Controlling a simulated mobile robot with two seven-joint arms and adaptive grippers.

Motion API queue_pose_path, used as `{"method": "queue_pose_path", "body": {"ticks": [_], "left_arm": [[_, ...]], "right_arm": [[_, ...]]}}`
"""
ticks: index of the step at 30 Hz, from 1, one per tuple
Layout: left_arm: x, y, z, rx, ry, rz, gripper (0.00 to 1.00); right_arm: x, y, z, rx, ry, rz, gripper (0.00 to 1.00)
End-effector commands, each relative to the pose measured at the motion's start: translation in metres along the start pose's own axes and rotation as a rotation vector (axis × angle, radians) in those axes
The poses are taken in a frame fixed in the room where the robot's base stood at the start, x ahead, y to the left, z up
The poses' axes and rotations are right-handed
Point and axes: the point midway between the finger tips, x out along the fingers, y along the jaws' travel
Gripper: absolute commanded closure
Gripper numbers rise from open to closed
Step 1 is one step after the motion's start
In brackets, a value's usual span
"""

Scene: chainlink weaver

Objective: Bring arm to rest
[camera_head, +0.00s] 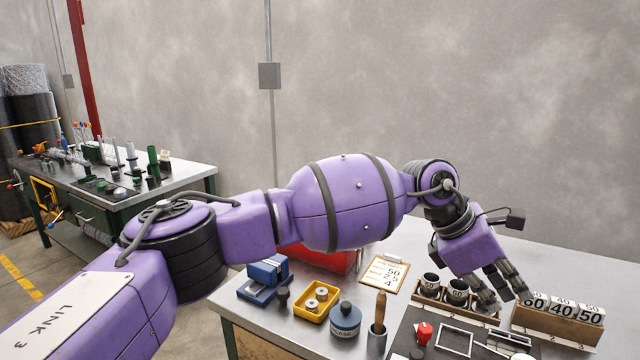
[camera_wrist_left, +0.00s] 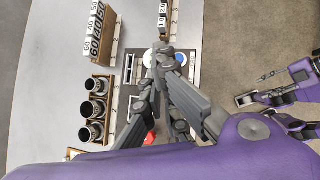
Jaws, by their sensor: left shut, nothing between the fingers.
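My left arm reaches across the head view from the left, purple with black bands. Its gripper (camera_head: 508,298) is over the right part of the grey workbench (camera_head: 225,296), between a wooden holder with dark cups (camera_head: 457,290) and a rack of number tiles (camera_head: 558,312). In the left wrist view the gripper's fingers (camera_wrist_left: 162,58) come together at the tips with nothing between them. A purple and dark part, likely my right gripper (camera_wrist_left: 272,97), shows at the right of that view.
On the bench are a blue block tool (camera_head: 265,278), a yellow tray (camera_head: 318,301), a dark jar (camera_head: 345,318), a clipboard (camera_head: 385,272), a wood-handled tool (camera_head: 379,312) and a red knob (camera_head: 424,333). A second workbench (camera_head: 190,175) stands at the left by the concrete wall.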

Motion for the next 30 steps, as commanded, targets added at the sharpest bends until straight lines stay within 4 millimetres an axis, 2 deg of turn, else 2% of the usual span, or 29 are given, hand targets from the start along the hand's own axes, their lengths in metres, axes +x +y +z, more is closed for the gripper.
{"method": "queue_pose_path", "body": {"ticks": [1,3,6,8,11,14,17,20,21,25,26,27,30], "left_arm": [[0.011,-0.02,0.027,-0.11,-0.164,-0.054,1.0],[0.011,-0.04,0.065,-0.313,-0.414,-0.135,1.0],[-0.007,-0.045,0.096,-0.607,-0.707,-0.242,1.0],[-0.023,-0.041,0.101,-0.789,-0.861,-0.305,1.0],[-0.048,-0.023,0.088,-1.092,-1.089,-0.4,1.0],[-0.069,-0.002,0.052,-1.392,-1.289,-0.484,1.0],[-0.08,0.015,-0.004,-1.685,-1.469,-0.554,1.0],[-0.082,0.022,-0.073,-1.969,-1.631,-0.611,1.0],[-0.081,0.021,-0.102,-2.075,-1.691,-0.629,1.0],[-0.07,0.004,-0.197,-2.392,-1.868,-0.667,1.0],[-0.066,-0.003,-0.217,2.397,1.858,0.656,1.0],[-0.06,-0.013,-0.244,2.333,1.792,0.621,1.0],[-0.046,-0.049,-0.31,2.177,1.646,0.535,1.0]], "right_arm": [[0.0,-0.001,-0.004,0.0,0.005,-0.002,0.6],[-0.001,-0.002,-0.006,0.002,0.005,-0.005,0.6],[-0.003,-0.003,-0.004,0.004,-0.002,-0.007,0.6],[-0.005,-0.004,-0.003,0.005,-0.006,-0.007,0.6],[-0.009,-0.005,-0.003,0.008,-0.009,-0.009,0.6],[-0.012,-0.006,-0.003,0.009,-0.011,-0.012,0.6],[-0.014,-0.008,-0.006,0.009,-0.009,-0.015,0.6],[-0.015,-0.009,-0.009,0.007,-0.005,-0.018,0.6],[-0.015,-0.008,-0.01,0.006,-0.004,-0.018,0.6],[-0.016,-0.007,-0.013,0.002,-0.001,-0.019,0.6],[-0.016,-0.007,-0.014,0.001,-0.001,-0.019,0.6],[-0.017,-0.007,-0.015,0.001,0.001,-0.02,0.6],[-0.018,-0.007,-0.019,0.0,0.006,-0.02,0.6]]}}
